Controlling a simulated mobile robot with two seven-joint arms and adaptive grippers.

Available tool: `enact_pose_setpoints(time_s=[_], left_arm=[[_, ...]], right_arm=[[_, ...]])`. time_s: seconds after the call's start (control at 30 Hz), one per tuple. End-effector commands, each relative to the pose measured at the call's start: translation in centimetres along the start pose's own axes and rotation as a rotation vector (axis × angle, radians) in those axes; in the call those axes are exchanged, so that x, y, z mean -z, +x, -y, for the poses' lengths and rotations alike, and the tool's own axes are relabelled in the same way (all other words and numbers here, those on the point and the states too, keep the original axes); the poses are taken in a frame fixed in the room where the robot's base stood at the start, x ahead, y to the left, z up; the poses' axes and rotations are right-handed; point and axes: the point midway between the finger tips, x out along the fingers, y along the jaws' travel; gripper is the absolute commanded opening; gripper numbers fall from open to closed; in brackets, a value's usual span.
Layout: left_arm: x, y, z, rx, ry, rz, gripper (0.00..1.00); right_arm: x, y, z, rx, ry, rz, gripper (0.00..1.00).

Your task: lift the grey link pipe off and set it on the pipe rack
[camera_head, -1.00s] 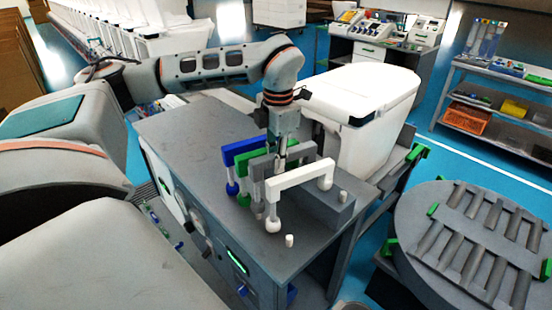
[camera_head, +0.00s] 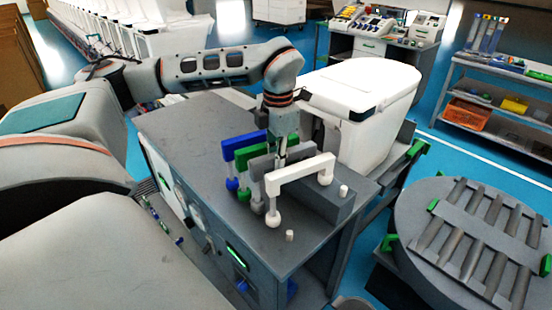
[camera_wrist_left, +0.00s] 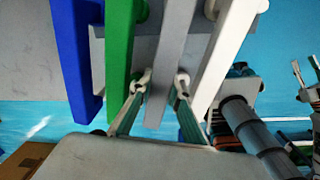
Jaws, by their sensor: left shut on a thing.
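The grey link pipe (camera_head: 257,167) is an angled bar between the green pipe (camera_head: 243,148) and the white pipe (camera_head: 300,170) on the test table. In the left wrist view the grey pipe (camera_wrist_left: 174,50) runs through the middle, between the fingertips. My left gripper (camera_head: 282,158) points down at it from above. The wrist view shows the left gripper (camera_wrist_left: 162,80) shut on the grey pipe, one finger on each side. The pipe's far end is hidden behind the gripper and the white pipe. A slatted grey rack (camera_head: 487,218) lies on the round table at right. My right gripper is out of view.
A blue pipe (camera_head: 229,152) stands left of the green one, and the white pipe is close on the right. Two short white pegs stand near the table (camera_head: 187,125) edge. The table's left part is clear.

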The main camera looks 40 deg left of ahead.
Motion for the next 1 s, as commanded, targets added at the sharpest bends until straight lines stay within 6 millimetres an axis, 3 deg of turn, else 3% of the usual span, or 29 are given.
enact_pose_setpoints(time_s=[0.17,0.2,0.27,0.67,0.77,1.0], left_arm=[[0.0,0.3,0.0,0.000,0.000,0.001,0.00],[0.0,0.3,0.0,0.000,0.000,0.001,0.22],[0.0,0.3,0.0,0.000,0.000,0.001,0.37],[0.0,0.0,0.0,0.000,0.000,0.001,0.37],[-0.1,-1.0,0.0,-0.001,0.000,0.003,0.37],[-0.1,-5.7,0.0,-0.002,0.000,0.006,0.37]], right_arm=[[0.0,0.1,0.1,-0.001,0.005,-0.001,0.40],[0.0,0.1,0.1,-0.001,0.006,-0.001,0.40],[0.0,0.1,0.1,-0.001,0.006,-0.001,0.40],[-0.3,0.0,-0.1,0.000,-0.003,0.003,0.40],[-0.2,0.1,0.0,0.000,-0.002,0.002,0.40],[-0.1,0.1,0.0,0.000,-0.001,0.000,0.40]])
